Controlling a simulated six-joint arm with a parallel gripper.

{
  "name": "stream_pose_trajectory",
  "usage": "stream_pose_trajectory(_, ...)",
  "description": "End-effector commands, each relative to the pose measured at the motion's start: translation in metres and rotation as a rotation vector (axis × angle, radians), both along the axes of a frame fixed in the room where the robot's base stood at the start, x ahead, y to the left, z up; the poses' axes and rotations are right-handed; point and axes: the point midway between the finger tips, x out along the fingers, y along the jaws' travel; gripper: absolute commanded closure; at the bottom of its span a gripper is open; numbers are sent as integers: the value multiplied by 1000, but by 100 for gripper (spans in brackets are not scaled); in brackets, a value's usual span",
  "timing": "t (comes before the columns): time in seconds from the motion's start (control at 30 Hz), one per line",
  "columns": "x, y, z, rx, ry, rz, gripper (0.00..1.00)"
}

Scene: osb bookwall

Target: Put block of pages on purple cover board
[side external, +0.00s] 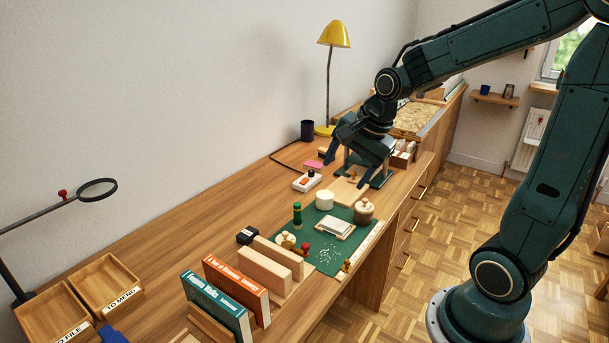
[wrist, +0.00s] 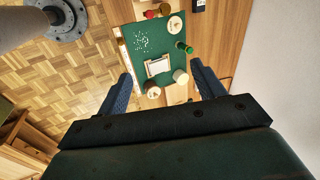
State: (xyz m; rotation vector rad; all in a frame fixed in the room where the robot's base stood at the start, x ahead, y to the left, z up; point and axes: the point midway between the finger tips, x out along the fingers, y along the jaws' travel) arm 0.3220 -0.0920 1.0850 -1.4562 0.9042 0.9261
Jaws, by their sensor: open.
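A white block, which looks like the block of pages (side external: 336,225), lies flat on the green mat with a pale board or edge under it. It also shows in the wrist view (wrist: 158,66), between my fingers in the picture but well beyond them. My gripper (side external: 352,163) is open and empty, pointing down above the desk beyond the mat. In the wrist view its two blue fingers (wrist: 161,72) are spread wide.
The green mat (side external: 316,256) also holds a green bottle (side external: 297,214), a white cylinder (side external: 324,199) and a brown lidded pot (side external: 364,211). Wooden blocks (side external: 270,264), an orange book (side external: 237,288) and a teal book (side external: 215,307) stand nearer. A yellow lamp (side external: 334,35) stands behind.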

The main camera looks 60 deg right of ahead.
Motion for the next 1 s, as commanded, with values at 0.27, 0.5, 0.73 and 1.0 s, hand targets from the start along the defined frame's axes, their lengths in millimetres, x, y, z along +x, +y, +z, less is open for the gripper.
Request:
stream_pose_trajectory(0.27,-46,45,36,-221,-13,493,32)
stream_pose_trajectory(0.5,-91,73,53,-412,-26,904,32)
stream_pose_trajectory(0.73,-128,87,59,-563,-39,1224,32)
stream_pose_trajectory(1.0,-143,92,59,-627,-44,1361,32)
